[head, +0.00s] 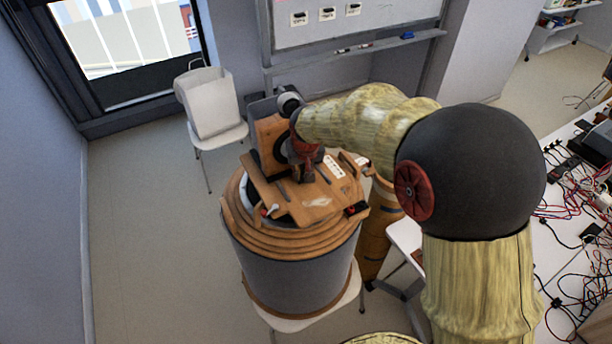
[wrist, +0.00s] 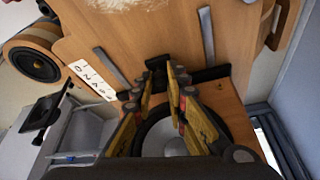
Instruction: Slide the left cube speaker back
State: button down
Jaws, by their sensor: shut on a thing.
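The cube speaker (head: 268,140) has a wooden front with a dark round driver. It stands toward the back left of a wooden board (head: 312,203) on a round drum-like stand. In the wrist view the speaker (wrist: 235,113) shows its wooden front and pale-centred cone behind my fingers. My gripper (head: 303,158) is at the speaker's front, low near the board; it also shows in the wrist view (wrist: 163,72). Its yellow and black fingers are close together around a dark part by the speaker's lower front edge. The exact contact is partly hidden. No second cube speaker is clearly visible.
The board carries flat metal strips, a white label strip (head: 334,167) and a small black-red piece (head: 356,209). A white chair (head: 210,105) stands behind left. A wooden round speaker (wrist: 35,62) shows beside the board. A cable-covered bench (head: 570,240) is at right.

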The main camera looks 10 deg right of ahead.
jog(key=shift+w+r, duration=0.15)
jog(key=c, duration=2.2)
grip_release()
jog(key=shift+o, duration=1.1)
jog(key=shift+w+a, duration=0.1)
jog(key=shift+w, duration=0.05)
jog(key=shift+o, duration=1.1)
jog(key=v, duration=1.1)
jog(key=shift+s+r, duration=0.3)
jog(key=shift+s, duration=0.05)
